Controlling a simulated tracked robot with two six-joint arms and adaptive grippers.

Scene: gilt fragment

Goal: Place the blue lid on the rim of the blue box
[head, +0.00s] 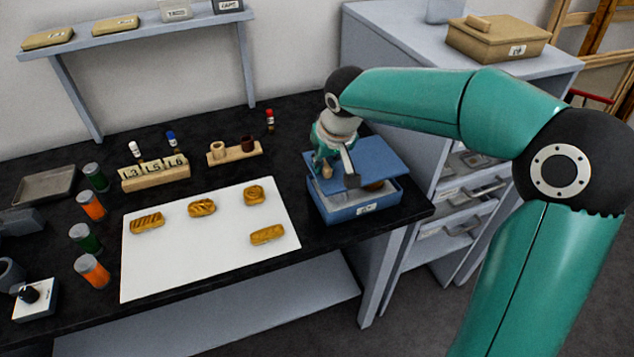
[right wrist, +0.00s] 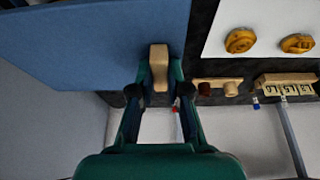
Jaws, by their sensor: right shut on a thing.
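The blue box (head: 343,214) stands at the right end of the black table, with a white label on its front. Its front part is open to view, and something brown (head: 376,186) shows inside. The blue lid (head: 383,158) is over the back part of the box, set back from its front rim. I cannot tell whether it touches the rim. My right gripper (head: 327,168) is shut on the lid's wooden handle (right wrist: 159,62), at the lid's edge nearest the gripper. The lid (right wrist: 85,40) fills the upper left of the right wrist view. My left gripper is not in view.
A white sheet (head: 195,259) with several gilt pieces lies left of the box. A wooden holder (head: 235,153) and a red-capped vial (head: 270,120) stand behind it. A grey cabinet (head: 385,45) with drawers is close on the right.

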